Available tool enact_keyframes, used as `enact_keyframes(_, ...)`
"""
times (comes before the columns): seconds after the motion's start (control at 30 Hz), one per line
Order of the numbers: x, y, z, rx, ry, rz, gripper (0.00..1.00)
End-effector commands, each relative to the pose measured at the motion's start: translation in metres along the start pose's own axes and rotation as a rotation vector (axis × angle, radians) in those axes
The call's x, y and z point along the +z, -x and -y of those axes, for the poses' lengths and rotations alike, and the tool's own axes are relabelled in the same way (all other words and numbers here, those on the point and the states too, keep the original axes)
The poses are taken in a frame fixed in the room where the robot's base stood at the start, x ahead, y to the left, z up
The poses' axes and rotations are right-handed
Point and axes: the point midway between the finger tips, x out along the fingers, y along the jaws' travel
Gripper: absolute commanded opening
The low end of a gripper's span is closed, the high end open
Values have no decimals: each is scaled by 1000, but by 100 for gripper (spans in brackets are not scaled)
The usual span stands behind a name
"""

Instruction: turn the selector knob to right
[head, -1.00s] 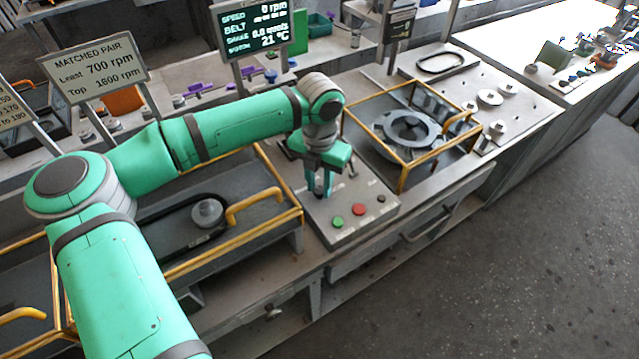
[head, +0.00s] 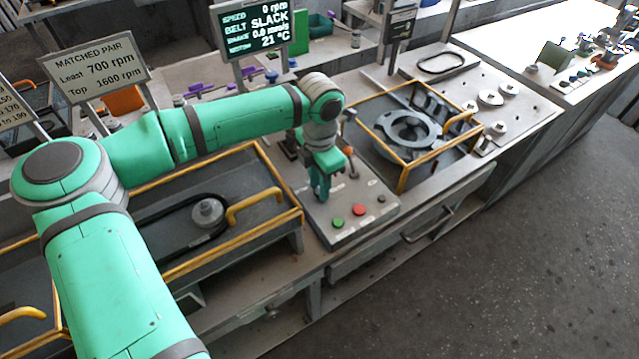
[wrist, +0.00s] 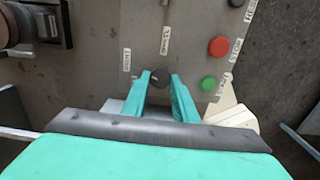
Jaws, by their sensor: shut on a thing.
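The selector knob is a small dark round knob (wrist: 159,77) on the grey control panel (head: 340,230). In the wrist view it sits between my two teal fingertips, with a small light mark on its face. My gripper (wrist: 160,80) is shut on the knob, pointing down at the panel. In the head view my gripper (head: 321,196) reaches the panel behind the green button (head: 338,223) and hides the knob.
A red button (head: 359,209) and a small dark button (head: 381,198) are near my gripper. An orange-topped lever (head: 350,160) stands close behind it. Yellow-framed guards flank the panel, one around a blower housing (head: 408,130). The display (head: 255,28) reads belt slack.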

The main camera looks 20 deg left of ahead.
Motion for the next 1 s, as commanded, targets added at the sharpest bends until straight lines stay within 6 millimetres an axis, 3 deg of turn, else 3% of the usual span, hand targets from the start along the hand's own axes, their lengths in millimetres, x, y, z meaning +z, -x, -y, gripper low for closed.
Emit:
enact_keyframes(0.33,-1,1,-1,2,0,-1,3)
enact_keyframes(0.37,-1,1,-1,2,0,-1,30)
enact_keyframes(0.43,-1,1,-1,2,0,-1,44)
enact_keyframes(0.77,0,2,0,1,0,0,44)
enact_keyframes(1.0,0,32,-1,5,0,1,44)
